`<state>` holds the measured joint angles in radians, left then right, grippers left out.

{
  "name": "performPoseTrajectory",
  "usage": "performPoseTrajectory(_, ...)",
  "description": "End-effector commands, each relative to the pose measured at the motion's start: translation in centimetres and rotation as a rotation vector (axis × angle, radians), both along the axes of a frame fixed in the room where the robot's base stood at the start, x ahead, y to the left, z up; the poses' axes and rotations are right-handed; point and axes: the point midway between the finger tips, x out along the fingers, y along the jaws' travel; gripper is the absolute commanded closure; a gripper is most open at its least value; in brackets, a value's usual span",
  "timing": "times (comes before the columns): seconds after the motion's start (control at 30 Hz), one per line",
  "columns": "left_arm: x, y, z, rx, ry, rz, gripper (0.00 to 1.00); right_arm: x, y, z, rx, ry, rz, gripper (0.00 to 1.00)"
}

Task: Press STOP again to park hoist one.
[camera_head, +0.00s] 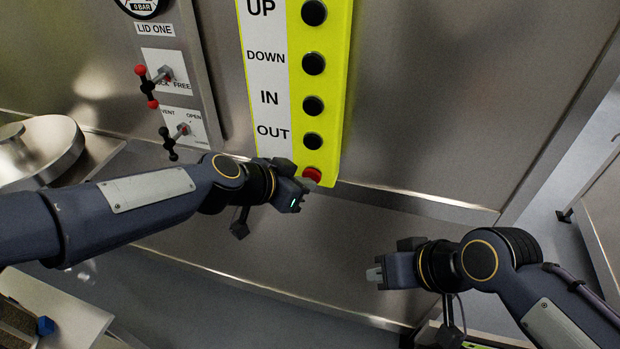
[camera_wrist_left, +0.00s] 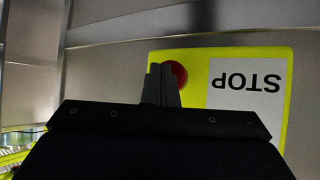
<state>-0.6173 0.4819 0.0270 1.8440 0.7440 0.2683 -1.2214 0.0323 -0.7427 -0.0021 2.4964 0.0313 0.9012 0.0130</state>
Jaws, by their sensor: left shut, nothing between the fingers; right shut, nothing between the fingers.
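The yellow control panel (camera_head: 331,75) hangs on the steel wall, with black buttons labelled UP, DOWN, IN and OUT. The red STOP button (camera_head: 312,174) is at its lower end, partly hidden by my left gripper (camera_head: 306,184). In the left wrist view the red button (camera_wrist_left: 179,74) shows beside the shut fingers (camera_wrist_left: 160,84), with the upside-down STOP label (camera_wrist_left: 247,80) to its right. The left fingertips are at or very near the button; I cannot tell whether they touch it. My right gripper (camera_head: 374,274) is shut and empty, away from the panel at lower right.
Left of the panel is a LID ONE plate with a gauge (camera_head: 142,6) and two levers, an upper red-and-black one (camera_head: 150,88) and a lower black one (camera_head: 173,141). A round steel lid (camera_head: 40,150) is at far left. Bare wall lies right of the panel.

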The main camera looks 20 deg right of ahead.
Motion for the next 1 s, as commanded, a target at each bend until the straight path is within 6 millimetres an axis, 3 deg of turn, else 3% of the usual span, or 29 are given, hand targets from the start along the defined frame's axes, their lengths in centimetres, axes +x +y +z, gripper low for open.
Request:
performPoseTrajectory(0.77,-1.5,1.1,0.0,0.0,-0.002,0.0,1.0,0.0,0.0,-0.8,0.0,0.0,0.0,1.0)
performPoseTrajectory(1.0,-3.3,2.3,0.0,-0.001,-0.003,0.001,1.0,0.0,0.0,-1.5,0.0,0.0,0.0,1.0)
